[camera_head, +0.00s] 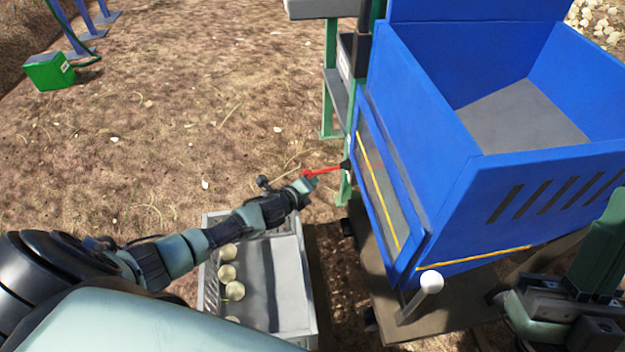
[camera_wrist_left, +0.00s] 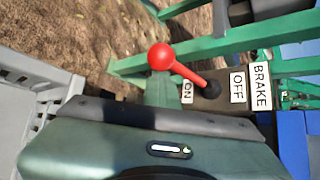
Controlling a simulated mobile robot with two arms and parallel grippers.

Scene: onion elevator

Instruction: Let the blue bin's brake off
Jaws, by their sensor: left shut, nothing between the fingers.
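The blue bin (camera_head: 440,170) stands at the right in the head view, open at the top. A red lever (camera_head: 325,170) sticks out to the left beside it. In the left wrist view the red lever (camera_wrist_left: 190,73) has a round ball end and leans left, toward the ON label (camera_wrist_left: 187,90). The OFF (camera_wrist_left: 237,86) and BRAKE (camera_wrist_left: 262,85) labels lie to its right. My left gripper (camera_head: 309,180) is shut and empty at the lever's ball end; I cannot tell whether they touch.
A grey crate (camera_head: 306,290) with several onions stands below my left arm. A post with a white knob (camera_head: 431,281) rises at the bin's near corner. Green frame legs (camera_head: 329,90) stand behind the lever. Open dirt ground lies to the left.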

